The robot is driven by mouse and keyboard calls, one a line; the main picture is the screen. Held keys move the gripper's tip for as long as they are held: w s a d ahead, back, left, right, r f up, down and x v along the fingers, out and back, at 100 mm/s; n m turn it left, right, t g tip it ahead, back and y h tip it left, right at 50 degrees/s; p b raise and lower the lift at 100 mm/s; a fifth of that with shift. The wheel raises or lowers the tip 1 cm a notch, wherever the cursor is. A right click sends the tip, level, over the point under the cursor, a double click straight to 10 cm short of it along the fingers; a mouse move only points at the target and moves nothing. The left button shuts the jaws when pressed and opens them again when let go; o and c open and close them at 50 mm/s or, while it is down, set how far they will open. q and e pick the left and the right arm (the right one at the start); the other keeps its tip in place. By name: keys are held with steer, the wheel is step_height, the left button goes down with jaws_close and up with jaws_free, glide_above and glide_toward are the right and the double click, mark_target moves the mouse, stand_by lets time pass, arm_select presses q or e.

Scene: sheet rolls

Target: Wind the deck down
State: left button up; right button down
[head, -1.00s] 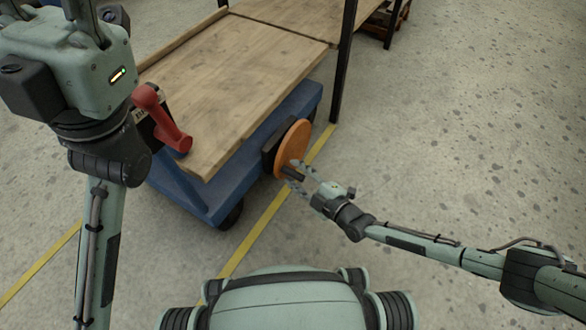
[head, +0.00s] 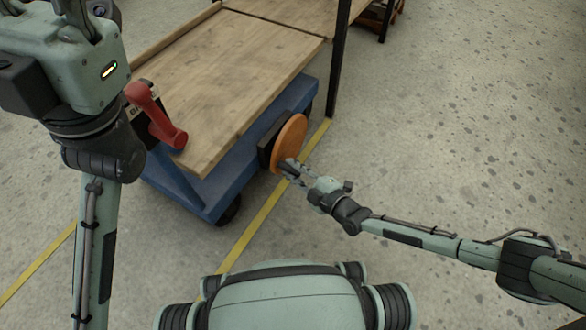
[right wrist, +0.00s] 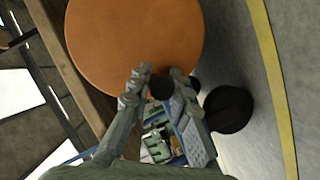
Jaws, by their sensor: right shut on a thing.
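The wooden deck (head: 225,75) lies flat on a blue cart (head: 225,190). An orange handwheel (head: 289,143) stands on the cart's near right side and faces right; it fills the top of the right wrist view (right wrist: 135,40). A dark crank knob (right wrist: 161,87) sticks out from the wheel's lower part. My right gripper (head: 295,172) is shut on this knob, with one finger on each side in the right wrist view. My left gripper (head: 75,10) is at the top left, away from the wheel; its fingertips are cut off by the frame.
A red lever (head: 156,115) on a dark labelled box stands at the deck's left corner. A dark post (head: 337,70) rises behind the wheel, beside another wooden surface (head: 290,12). A yellow line (head: 265,210) runs along the floor by the cart. Floor on the right is clear.

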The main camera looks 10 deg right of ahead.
mark_target(283, 153)
steer(key=shift+r, duration=0.25)
steer(key=shift+w+d+r+m+g+y+p, duration=0.1)
steer(key=shift+w+r+m+g+y+p, duration=0.15)
steer(key=shift+r+m+g+p, duration=0.45)
steer(key=shift+w+d+r+m+g+y+b, duration=0.2)
steer(key=shift+r+m+g+b, duration=0.2)
steer(key=shift+r+m, duration=0.35)
steer(key=shift+w+d+r+m+g+y+b, duration=0.15)
steer(key=shift+r+m+g+b, duration=0.25)
steer(key=shift+m, duration=0.55)
steer(key=c, duration=1.4)
jaws_free()
steer(key=shift+c, duration=0.2)
steer(key=shift+s, duration=0.1)
